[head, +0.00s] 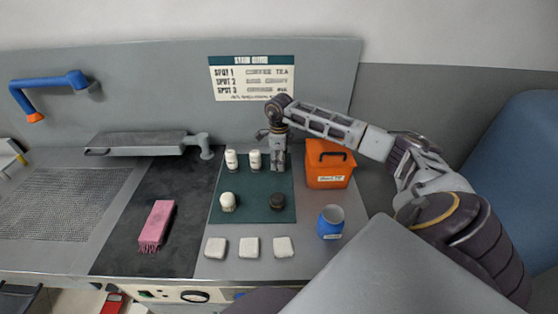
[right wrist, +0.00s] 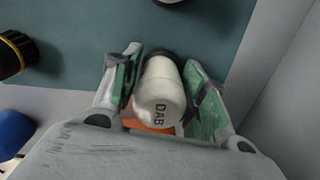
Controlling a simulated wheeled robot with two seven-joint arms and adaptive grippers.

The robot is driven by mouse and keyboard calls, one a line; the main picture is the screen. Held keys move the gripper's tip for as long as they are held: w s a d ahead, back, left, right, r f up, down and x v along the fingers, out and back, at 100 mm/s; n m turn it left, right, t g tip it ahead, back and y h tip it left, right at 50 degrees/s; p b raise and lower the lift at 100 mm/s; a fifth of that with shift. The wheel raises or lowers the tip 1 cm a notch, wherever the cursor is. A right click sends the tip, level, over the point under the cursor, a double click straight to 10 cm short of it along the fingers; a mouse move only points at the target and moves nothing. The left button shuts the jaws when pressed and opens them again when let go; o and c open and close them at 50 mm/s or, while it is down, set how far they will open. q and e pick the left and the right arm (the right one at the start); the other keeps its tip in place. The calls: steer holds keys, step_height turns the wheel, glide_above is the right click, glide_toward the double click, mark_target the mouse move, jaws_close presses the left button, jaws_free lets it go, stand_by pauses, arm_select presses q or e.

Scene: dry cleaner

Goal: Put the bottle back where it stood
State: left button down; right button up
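A white bottle marked "DAB" (right wrist: 160,98) is between the green-padded fingers of my right gripper (right wrist: 163,88) in the right wrist view. In the head view my right gripper (head: 278,165) points down over the back right part of the dark green mat (head: 252,210) and hides most of the bottle. I cannot tell whether its base touches the mat. Two white bottles stand to the left, one (head: 231,160) beside another (head: 254,160). A third white bottle (head: 228,202) stands at the front left. My left gripper is not in view.
An orange box (head: 330,165) is close on the right, a blue jar (head: 330,222) at the front right. Three pale blocks (head: 249,247) line the front. A pink brush (head: 156,225) lies left. A sign (head: 252,78) hangs behind.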

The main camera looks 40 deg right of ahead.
steer(key=shift+o, duration=0.9)
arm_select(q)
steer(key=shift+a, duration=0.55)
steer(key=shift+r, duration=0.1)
arm_select(e)
steer(key=shift+r, duration=0.1)
